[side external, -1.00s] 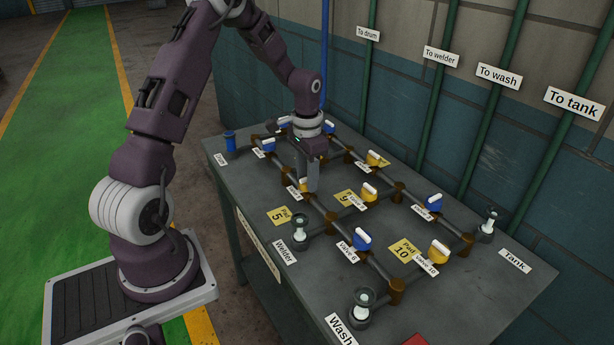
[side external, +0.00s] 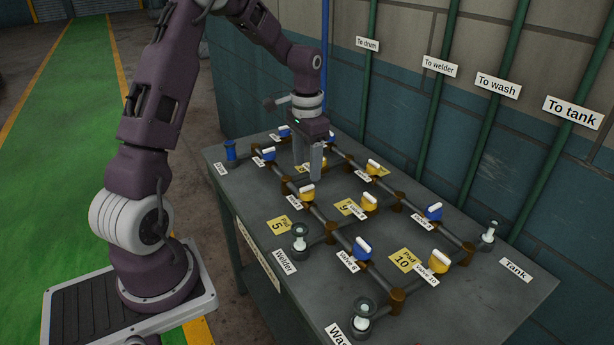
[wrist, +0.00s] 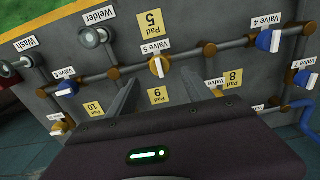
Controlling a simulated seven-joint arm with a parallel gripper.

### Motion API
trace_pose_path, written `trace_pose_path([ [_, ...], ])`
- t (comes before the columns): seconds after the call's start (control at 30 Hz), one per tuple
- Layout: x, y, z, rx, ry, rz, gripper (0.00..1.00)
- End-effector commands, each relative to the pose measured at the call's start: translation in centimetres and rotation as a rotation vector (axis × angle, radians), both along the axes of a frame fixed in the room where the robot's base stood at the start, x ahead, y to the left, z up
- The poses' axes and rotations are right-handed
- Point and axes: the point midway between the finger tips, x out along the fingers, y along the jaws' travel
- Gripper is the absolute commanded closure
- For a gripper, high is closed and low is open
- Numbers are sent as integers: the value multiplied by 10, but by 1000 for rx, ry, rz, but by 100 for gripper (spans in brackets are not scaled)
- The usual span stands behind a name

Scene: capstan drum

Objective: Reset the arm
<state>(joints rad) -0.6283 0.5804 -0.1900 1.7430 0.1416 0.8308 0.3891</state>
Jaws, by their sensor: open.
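My gripper (side external: 308,168) points down above the pipe grid on the bench, its fingers apart and nothing seen between them. In the wrist view my gripper (wrist: 164,88) shows two spread fingers, with the yellow valve 5 (wrist: 158,67) beyond them. Valve 5 also shows in the side view (side external: 307,194), just in front of and below the fingers, apart from them.
The grey bench (side external: 330,270) carries brown-jointed pipes, several blue and yellow valves, and yellow pad labels such as pad 10 (side external: 406,260). Green pipes (side external: 438,110) run up the wall behind. The air above the front of the bench is clear.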

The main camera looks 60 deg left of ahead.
Motion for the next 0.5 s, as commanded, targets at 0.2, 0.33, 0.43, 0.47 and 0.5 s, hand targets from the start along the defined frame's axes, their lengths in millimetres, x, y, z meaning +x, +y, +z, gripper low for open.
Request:
trace_pose_path([
  [0.2,0,0,3,0,0,0,41],
  [0.33,-1,-5,9,7,-7,-3,41],
  [0.43,-11,-33,47,48,-50,-13,41],
  [0.47,-19,-46,64,65,-72,-14,41],
  [0.5,-32,-67,86,85,-105,-17,41],
])
